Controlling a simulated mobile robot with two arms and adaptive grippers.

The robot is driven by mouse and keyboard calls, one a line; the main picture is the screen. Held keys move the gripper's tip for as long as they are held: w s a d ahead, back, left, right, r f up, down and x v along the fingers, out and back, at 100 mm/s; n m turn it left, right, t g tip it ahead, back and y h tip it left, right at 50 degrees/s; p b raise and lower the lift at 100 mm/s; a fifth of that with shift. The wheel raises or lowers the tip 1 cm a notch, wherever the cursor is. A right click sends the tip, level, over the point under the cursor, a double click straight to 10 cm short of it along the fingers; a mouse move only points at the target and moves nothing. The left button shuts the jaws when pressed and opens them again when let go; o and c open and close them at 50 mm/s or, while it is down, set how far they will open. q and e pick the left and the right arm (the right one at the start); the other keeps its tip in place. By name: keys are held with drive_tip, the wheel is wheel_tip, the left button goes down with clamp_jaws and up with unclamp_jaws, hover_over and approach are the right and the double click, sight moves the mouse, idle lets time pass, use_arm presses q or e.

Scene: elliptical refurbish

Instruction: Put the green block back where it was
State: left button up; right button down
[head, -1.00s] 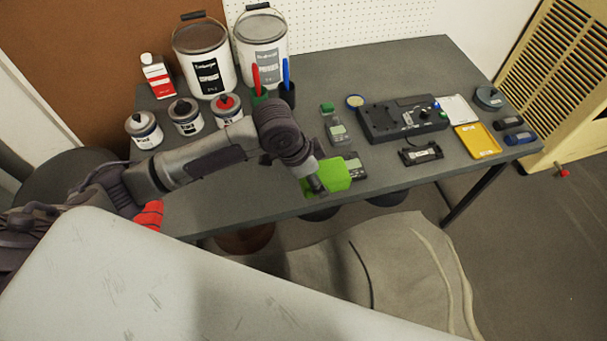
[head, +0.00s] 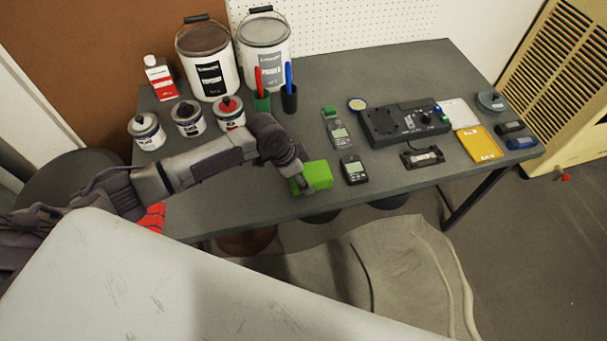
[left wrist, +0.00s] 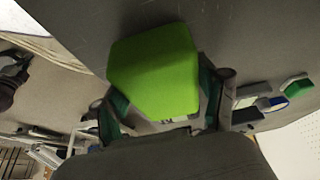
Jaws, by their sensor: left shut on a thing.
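The green block (head: 316,176) is near the front edge of the grey table (head: 240,210) in the head view. My left gripper (head: 301,184) is shut on it from its left side. In the left wrist view the green block (left wrist: 155,72) sits between the two fingers of the left gripper (left wrist: 160,110). I cannot tell whether the block touches the tabletop or is held just above it. My right gripper is not in view.
A dark handheld meter (head: 354,170) lies just right of the block, with a green-topped meter (head: 338,130) behind it. Paint cans (head: 208,62), small jars (head: 188,118) and pen cups (head: 289,99) stand behind. The table's front left is clear.

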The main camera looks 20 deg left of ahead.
use_arm(q)
drive_tip(key=o, duration=1.1)
drive_tip(key=shift+f, duration=0.15)
drive_tip(key=v, duration=1.2)
drive_tip(key=shift+r, duration=0.25)
